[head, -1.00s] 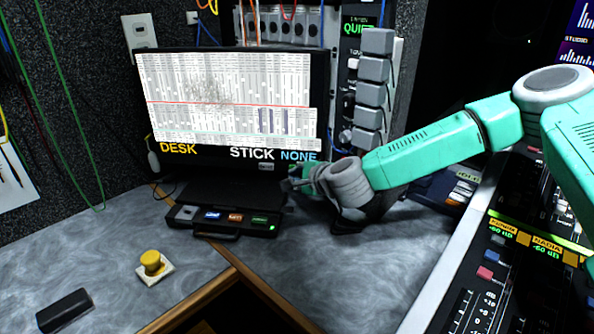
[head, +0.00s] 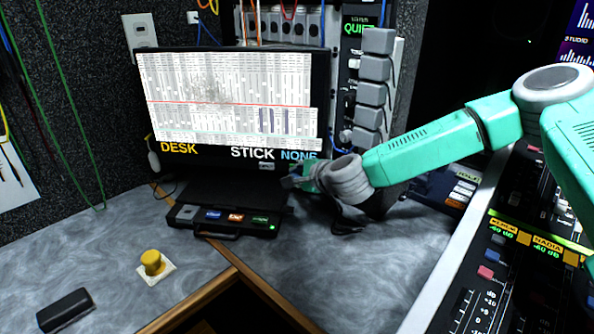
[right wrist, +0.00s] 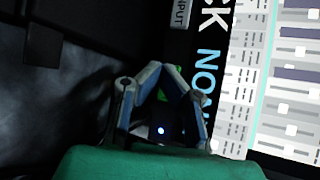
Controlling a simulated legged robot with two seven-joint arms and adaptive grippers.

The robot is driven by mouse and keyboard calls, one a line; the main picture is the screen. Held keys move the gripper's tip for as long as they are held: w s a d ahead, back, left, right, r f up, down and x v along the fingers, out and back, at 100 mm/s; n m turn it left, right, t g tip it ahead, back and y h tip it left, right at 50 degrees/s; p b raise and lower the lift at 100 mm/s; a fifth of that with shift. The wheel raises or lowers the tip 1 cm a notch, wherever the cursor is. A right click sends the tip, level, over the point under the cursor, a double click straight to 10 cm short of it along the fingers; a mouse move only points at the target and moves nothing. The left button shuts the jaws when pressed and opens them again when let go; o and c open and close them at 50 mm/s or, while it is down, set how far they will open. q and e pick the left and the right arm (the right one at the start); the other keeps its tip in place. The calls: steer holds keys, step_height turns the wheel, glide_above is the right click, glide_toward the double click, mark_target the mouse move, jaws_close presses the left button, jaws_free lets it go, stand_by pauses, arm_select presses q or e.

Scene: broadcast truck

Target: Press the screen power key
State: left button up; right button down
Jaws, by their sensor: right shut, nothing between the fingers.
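The screen (head: 230,100) is lit and stands at the back of the desk, with the words DESK, STICK and NONE along its lower edge. It also shows, turned on its side, in the right wrist view (right wrist: 292,90). My right gripper (head: 290,183) is at the screen's lower right corner, just in front of the lower bezel; I cannot tell whether it touches. In the right wrist view its fingers (right wrist: 160,72) are shut and empty. A small bluish light (right wrist: 160,130) shows between the finger links. The power key is not clearly visible. My left gripper is not in view.
A black box with coloured keys (head: 235,222) lies below the screen. A yellow button (head: 152,262) and a black block (head: 65,310) are at the front left. Grey stacked blocks (head: 373,68) stand right of the screen. A mixing console (head: 500,270) fills the right.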

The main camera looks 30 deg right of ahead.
stand_by(0.4)
steer(key=shift+s+a, duration=0.45)
steer(key=shift+s, duration=0.2)
steer(key=s+a, duration=0.3)
steer(key=s, duration=0.1)
steer(key=shift+s+a, duration=0.3)
steer(key=shift+s, duration=0.1)
steer(key=shift+r+p, duration=0.15)
steer(key=shift+p, duration=0.15)
